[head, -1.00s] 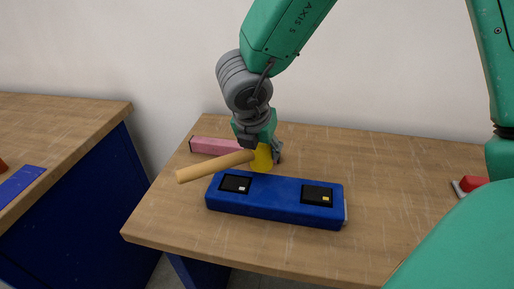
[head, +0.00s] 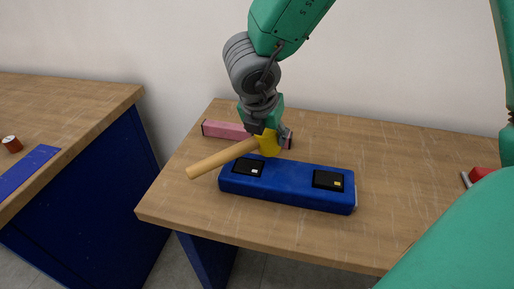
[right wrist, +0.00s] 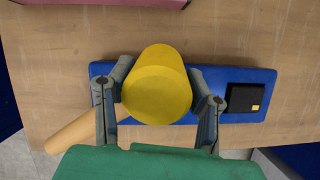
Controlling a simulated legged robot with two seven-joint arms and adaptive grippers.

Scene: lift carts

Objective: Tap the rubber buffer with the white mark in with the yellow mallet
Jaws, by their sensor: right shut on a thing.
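A blue block (head: 285,191) lies on the wooden table and carries two black rubber buffers. The buffer with the white mark (head: 246,168) sits at its left end, and the buffer with the yellow mark (head: 328,181) at its right end. My right gripper (head: 270,137) is shut on the head of the yellow mallet (head: 269,148), close behind the white-marked buffer. The wooden handle slants down to the left. In the right wrist view the mallet head (right wrist: 157,90) is between both fingers and hides the white-marked buffer; the yellow-marked one (right wrist: 242,97) shows. My left gripper is out of view.
A pink bar (head: 222,130) lies behind the mallet. A red object (head: 482,174) is at the table's right. The table (head: 400,160) is bare between the block and that object. A second bench at left holds a blue flat piece (head: 25,170) and a small red-brown cylinder (head: 12,144).

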